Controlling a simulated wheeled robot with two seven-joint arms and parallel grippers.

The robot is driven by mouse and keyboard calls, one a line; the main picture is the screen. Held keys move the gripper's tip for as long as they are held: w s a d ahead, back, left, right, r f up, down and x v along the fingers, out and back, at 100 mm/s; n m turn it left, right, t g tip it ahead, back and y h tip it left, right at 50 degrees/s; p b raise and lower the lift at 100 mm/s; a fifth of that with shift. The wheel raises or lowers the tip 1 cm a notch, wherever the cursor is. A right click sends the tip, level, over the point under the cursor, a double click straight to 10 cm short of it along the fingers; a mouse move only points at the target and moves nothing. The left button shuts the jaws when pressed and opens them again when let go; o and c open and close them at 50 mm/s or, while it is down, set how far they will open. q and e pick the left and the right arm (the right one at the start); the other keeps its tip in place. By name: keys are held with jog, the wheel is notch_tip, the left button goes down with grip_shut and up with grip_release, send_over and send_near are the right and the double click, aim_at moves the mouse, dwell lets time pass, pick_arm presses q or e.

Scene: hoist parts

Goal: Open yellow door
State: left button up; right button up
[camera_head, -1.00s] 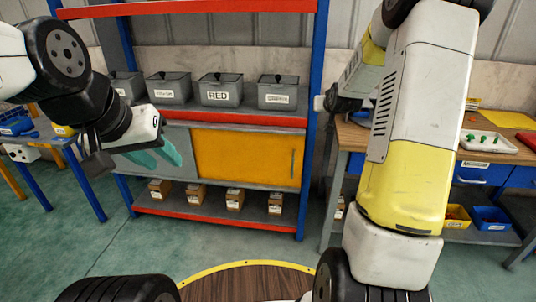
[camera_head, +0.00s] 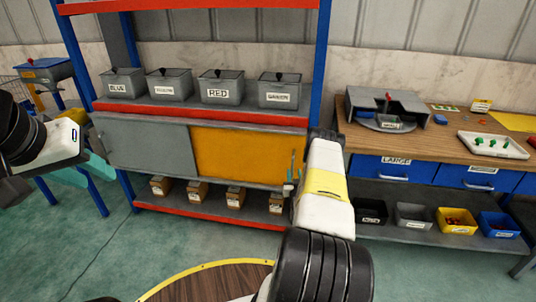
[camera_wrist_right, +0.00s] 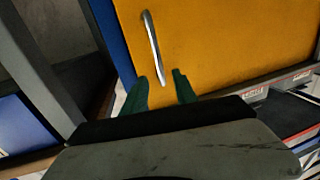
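The yellow door (camera_head: 240,157) is the right panel of the cabinet in the shelf unit, beside a grey panel (camera_head: 150,146); it looks shut. Its upright metal handle is near its right edge and shows clearly in the right wrist view (camera_wrist_right: 153,45). My right gripper (camera_head: 294,172) is at the handle in the head view. In the right wrist view its green fingers (camera_wrist_right: 160,75) are apart, and the handle's lower end appears between their tips; contact cannot be told. My left gripper (camera_head: 92,168) is at the far left, away from the door, its fingers partly hidden.
Several grey lidded bins (camera_head: 221,87) stand on the shelf above the door. Small cardboard boxes (camera_head: 197,191) sit on the red-edged bottom shelf. A blue upright (camera_head: 318,75) stands right of the door, then a wooden workbench (camera_head: 440,137) with blue drawers.

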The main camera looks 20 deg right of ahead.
aim_at(293, 164)
jog(key=x, duration=0.7)
jog(key=shift+w+d, duration=0.1)
jog(key=shift+w, duration=0.2)
jog(key=shift+c, duration=0.4)
grip_shut()
dwell(0.7)
